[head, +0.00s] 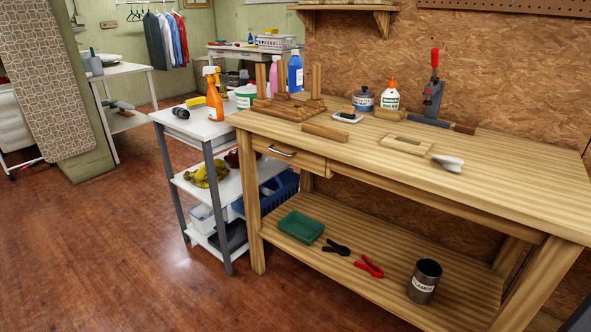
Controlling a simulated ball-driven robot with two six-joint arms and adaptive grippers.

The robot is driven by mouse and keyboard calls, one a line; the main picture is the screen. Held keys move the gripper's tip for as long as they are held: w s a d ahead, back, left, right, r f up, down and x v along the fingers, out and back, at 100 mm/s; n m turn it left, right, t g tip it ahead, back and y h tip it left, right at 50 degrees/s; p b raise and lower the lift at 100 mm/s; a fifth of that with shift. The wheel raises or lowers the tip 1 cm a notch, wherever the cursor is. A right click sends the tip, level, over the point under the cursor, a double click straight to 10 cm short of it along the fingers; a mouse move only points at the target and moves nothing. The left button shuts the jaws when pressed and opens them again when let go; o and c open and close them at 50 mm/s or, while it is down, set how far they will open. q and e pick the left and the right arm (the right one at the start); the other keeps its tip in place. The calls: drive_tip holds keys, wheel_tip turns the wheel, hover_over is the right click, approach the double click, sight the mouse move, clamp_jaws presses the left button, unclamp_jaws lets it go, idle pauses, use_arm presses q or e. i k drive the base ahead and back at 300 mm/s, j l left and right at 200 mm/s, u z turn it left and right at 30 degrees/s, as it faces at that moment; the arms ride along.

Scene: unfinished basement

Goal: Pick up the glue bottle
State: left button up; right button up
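The glue bottle (390,96) appears to be the white bottle with an orange cap and a green label. It stands upright toward the back of the wooden workbench (500,190), near the chipboard wall. Its label is too small to read. A dark round jar (363,100) stands just left of it, and a dark tool with a red handle (434,85) stands to its right. Neither of my grippers shows in the head view.
A small dark-and-white item (347,117), wood pieces (325,132) and a pale grey object (448,163) lie in front of the bottle. The right part of the benchtop is clear. A white shelf cart (205,130) stands at the bench's left. Floor is open at left.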

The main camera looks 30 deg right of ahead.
sight(390, 97)
drive_tip(key=z, duration=1.4)
